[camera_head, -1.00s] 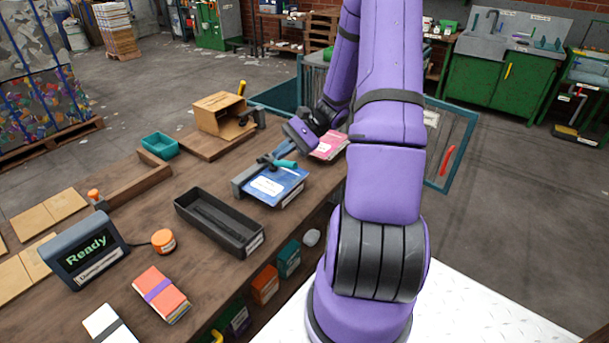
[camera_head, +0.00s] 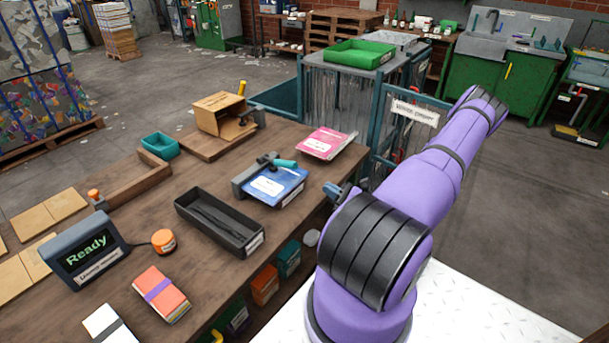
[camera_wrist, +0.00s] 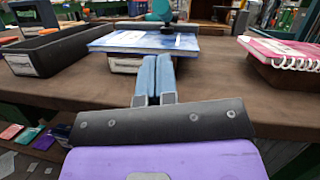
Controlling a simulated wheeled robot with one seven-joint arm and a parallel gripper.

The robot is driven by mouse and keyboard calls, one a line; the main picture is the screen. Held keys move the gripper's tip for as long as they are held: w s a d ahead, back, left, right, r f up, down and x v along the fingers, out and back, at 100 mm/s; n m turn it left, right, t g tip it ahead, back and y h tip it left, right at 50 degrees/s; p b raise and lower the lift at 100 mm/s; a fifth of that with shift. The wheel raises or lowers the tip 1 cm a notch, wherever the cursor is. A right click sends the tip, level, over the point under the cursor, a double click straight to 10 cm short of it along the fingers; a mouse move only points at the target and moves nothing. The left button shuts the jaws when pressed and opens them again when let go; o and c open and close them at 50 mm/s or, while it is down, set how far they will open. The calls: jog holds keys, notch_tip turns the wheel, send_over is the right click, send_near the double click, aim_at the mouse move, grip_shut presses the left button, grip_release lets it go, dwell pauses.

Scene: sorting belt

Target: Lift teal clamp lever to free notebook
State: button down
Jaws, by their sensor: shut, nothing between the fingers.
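The blue notebook (camera_head: 272,186) with a white label lies on a block near the bench's front edge. A dark clamp (camera_head: 256,172) sits at its back edge, and its teal lever (camera_head: 285,163) lies low over the notebook, pointing right. In the wrist view the notebook (camera_wrist: 135,41) is just beyond my fingers, and part of the teal lever (camera_wrist: 160,10) shows at the top edge. My gripper (camera_wrist: 156,58) is shut and empty, pointing at the block's front. In the head view my gripper (camera_head: 334,190) is small and partly hidden by my arm, right of the notebook.
A pink spiral notebook (camera_head: 326,143) lies to the right, a black tray (camera_head: 188,201) to the left. A cardboard box (camera_head: 218,114) and teal bin (camera_head: 158,145) stand farther back. A cage (camera_head: 340,97) with a green tray (camera_head: 358,53) stands beyond the bench's right end.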

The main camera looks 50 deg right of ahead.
jog(key=shift+s+d+f, duration=0.1)
jog(key=shift+f, duration=0.1)
jog(key=x, duration=1)
jog(key=shift+d, duration=0.1)
jog(key=shift+r, duration=0.15)
dwell(0.3)
